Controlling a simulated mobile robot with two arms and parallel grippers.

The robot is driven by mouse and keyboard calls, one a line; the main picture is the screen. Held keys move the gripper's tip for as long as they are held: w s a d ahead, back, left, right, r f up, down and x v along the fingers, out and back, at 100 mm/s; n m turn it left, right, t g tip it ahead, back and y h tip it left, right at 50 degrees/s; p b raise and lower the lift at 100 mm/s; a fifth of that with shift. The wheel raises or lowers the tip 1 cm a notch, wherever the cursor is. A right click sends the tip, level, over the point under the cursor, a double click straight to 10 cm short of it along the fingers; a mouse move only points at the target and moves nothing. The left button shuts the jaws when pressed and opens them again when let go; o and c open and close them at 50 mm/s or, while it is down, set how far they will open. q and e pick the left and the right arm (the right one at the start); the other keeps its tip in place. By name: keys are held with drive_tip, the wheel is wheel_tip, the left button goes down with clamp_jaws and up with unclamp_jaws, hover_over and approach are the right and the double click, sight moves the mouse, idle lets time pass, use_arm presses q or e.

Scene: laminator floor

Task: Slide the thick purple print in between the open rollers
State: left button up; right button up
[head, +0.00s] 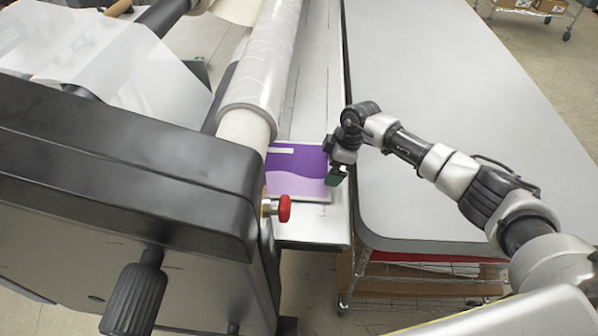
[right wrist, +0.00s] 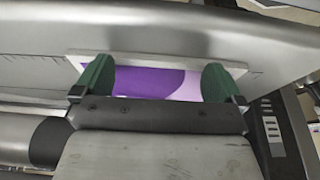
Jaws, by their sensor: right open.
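The thick purple print (head: 297,172) lies flat on the laminator's metal feed table (head: 318,225), beside the roller. It has a white border and a small white bar near its far edge. My right gripper (head: 337,175) is at the print's right edge. In the right wrist view its two green fingertips (right wrist: 157,82) are spread apart over the print (right wrist: 150,80), with the purple surface and white edge showing between them. The large film-wrapped roller (head: 262,70) runs along the print's left side. The gap between rollers is hidden from view. My left gripper is not seen.
The black laminator end housing (head: 120,170) stands at the left, with a red-tipped knob (head: 284,208) close to the print and a black handle (head: 135,295) below. A large grey table (head: 450,90) fills the right and its surface looks clear.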

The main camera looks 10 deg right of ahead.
drive_tip(key=shift+a+f, duration=0.1)
drive_tip(key=shift+a, duration=0.3)
drive_tip(key=shift+w+a, duration=0.1)
drive_tip(key=shift+a, duration=0.2)
drive_tip(key=shift+w+a, duration=0.15)
drive_tip(key=shift+a, duration=0.6)
idle(0.6)
drive_tip(key=shift+d+p, duration=0.45)
drive_tip(key=shift+d, duration=0.2)
idle(0.6)
drive_tip(key=p+v, duration=0.6)
drive_tip(key=shift+d+r+p, duration=0.1)
drive_tip(key=shift+r+p, duration=0.15)
drive_tip(key=shift+p, duration=0.15)
drive_tip(key=shift+f, duration=0.1)
idle(0.4)
